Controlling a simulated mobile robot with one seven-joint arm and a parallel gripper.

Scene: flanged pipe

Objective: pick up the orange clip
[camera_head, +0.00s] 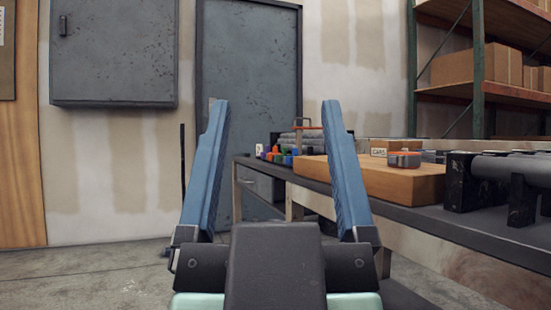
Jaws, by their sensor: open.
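My gripper (276,106) points ahead with its two blue fingers wide apart and nothing between them. Several small coloured pieces (287,158) sit on the far end of the workbench, seen through the gap between the fingers. Orange shows among them, but they are too small to tell which is the orange clip. A round grey and orange thing (404,159) rests on a wooden block (382,180), to the right of my gripper. My gripper is apart from all of these. My right finger hides part of the bench.
The dark-topped workbench (453,222) runs along the right side. A grey pipe (510,168) lies on black supports (461,184) at its near end. Shelving with cardboard boxes (455,67) stands behind. A grey door (250,60) and cabinet (114,52) are at the back. The left floor is clear.

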